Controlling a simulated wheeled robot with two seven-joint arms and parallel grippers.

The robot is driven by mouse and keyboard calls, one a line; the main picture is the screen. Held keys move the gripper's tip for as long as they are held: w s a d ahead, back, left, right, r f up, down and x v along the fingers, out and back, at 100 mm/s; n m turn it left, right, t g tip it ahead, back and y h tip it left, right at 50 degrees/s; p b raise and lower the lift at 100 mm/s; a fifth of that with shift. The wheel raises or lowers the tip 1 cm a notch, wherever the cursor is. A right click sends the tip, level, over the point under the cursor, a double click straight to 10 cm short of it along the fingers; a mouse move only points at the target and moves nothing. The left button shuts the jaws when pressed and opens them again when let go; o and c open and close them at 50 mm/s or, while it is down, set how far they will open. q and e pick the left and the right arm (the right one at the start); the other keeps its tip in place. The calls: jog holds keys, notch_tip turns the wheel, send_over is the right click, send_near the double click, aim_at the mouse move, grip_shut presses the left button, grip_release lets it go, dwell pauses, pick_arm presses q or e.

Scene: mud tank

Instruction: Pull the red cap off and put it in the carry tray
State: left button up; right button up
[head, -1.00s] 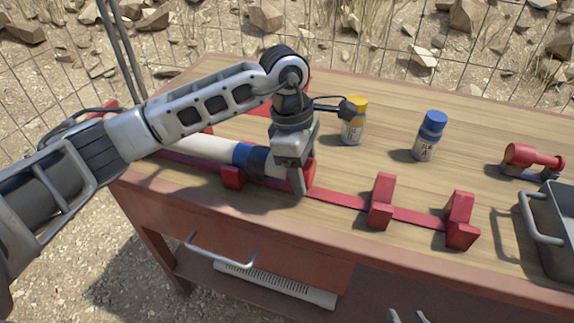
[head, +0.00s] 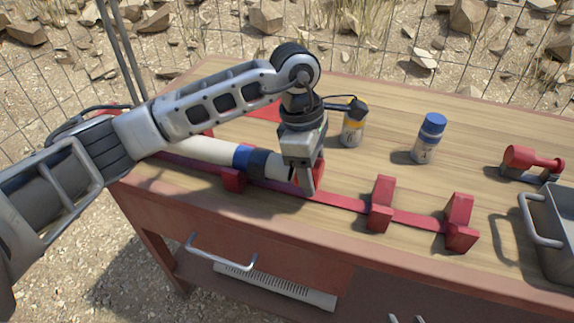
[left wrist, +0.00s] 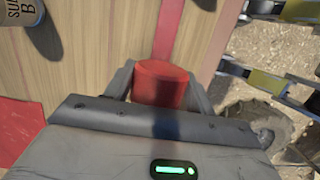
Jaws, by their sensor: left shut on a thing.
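The red cap (head: 320,172) is at the right end of a white tube (head: 205,150) with blue and dark bands. My left gripper (head: 308,188) is shut on the cap, just above the red rail. In the left wrist view, the cap (left wrist: 160,82) sits between the two fingers (left wrist: 160,90). The gripper hides the joint, so I cannot tell if the cap is clear of the tube. The grey carry tray (head: 535,215) is at the right edge, partly cut off. Two separated tips of my right gripper (head: 407,317) show at the bottom edge, apparently open and empty.
Red upright brackets (head: 381,203) and (head: 459,222) stand on the rail between cap and tray. The wooden tabletop (head: 450,180) is otherwise mostly clear.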

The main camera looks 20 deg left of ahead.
aim_at(317, 162)
pick_arm(q)
jog(key=shift+r+p, duration=1.05)
jog(key=shift+r, duration=1.2)
jog(key=shift+r+p, duration=0.5)
jog(key=shift+r, duration=0.5)
